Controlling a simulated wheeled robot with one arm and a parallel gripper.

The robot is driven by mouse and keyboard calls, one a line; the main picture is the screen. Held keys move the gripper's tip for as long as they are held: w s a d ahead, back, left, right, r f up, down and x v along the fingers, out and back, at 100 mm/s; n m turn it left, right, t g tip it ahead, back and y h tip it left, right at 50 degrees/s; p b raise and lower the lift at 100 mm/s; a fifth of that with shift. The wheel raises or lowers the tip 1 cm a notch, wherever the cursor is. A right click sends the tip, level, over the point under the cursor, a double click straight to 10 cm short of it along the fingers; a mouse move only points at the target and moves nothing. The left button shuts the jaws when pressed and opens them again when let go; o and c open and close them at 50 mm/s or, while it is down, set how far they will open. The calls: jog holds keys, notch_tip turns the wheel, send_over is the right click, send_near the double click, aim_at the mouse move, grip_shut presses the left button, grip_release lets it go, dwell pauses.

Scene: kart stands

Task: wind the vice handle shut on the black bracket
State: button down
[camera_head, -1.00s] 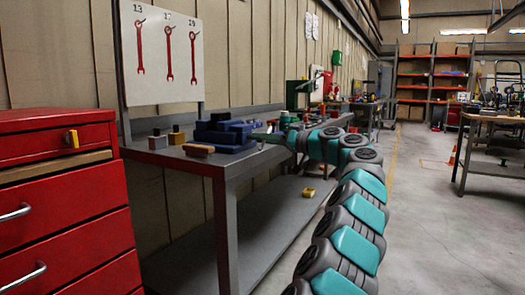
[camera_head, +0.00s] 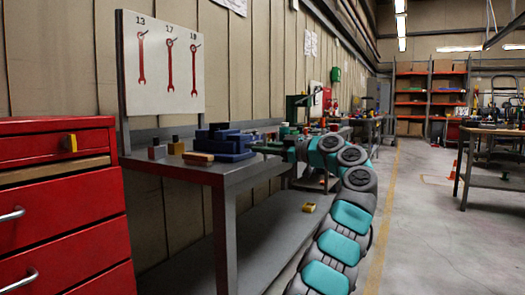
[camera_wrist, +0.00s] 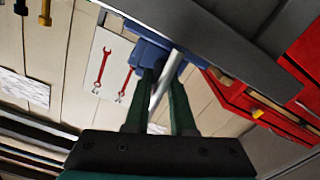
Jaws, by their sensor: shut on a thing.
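The blue vice (camera_head: 232,146) sits on the grey workbench, near its front edge. It also shows in the wrist view (camera_wrist: 152,52), at the fingertips. Its handle (camera_wrist: 166,75) is a pale metal bar that runs between my two dark green fingers. My gripper (camera_wrist: 162,82) is shut on this handle. In the head view my gripper (camera_head: 265,149) reaches the vice from the right. I cannot make out the black bracket for certain; the vice jaws are small in the head view and mostly hidden in the wrist view.
Small blocks (camera_head: 157,151) and an orange-brown piece (camera_head: 198,157) lie on the workbench (camera_head: 215,174) left of the vice. A red drawer cabinet (camera_head: 70,215) stands at left. A tool board (camera_head: 165,65) rises behind. A yellow object (camera_head: 309,207) lies on the lower shelf.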

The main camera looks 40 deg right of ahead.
jog(key=n, duration=0.4)
jog(key=shift+f, duration=0.1)
jog(key=shift+n+b, duration=0.3)
jog(key=shift+n, duration=0.9)
jog(key=c, duration=0.8)
grip_release()
jog(key=shift+o, duration=0.2)
jog(key=v, duration=0.7)
jog(key=shift+s, duration=0.4)
